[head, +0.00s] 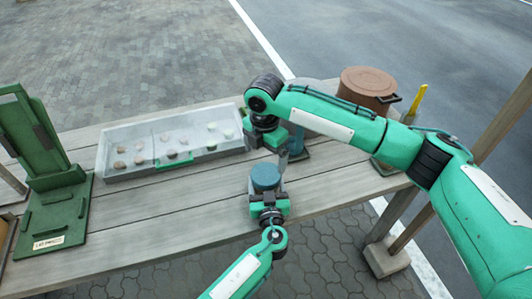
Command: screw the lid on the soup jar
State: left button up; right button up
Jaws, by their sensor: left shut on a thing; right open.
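A small blue, round, jar-like thing (265,178) is at the front middle of the wooden table. It looks like the soup jar, with a flat, darker blue top. I cannot tell whether that top is a separate lid or how it is seated. My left gripper (268,196) comes from the front edge and is shut on the jar's near side. My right gripper (277,143) is open, just beyond and above the jar, apart from its top. Its fingers are partly hidden and I see nothing held in them.
A pale tray (110,152) with several small lumps lies left of the grippers. A green stand (55,215) is at the far left. A brown lidded pot (368,82) and a yellow-handled tool (417,98) are at the right.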

aim_at(266, 173)
jog(key=n, duration=0.3)
jog(key=shift+d, duration=0.15)
jog(key=shift+f, duration=4)
jog(key=c, duration=1)
jog(key=m, duration=0.3)
jog(key=shift+s, duration=0.1)
jog(key=m, duration=0.3)
jog(key=shift+m, duration=0.4)
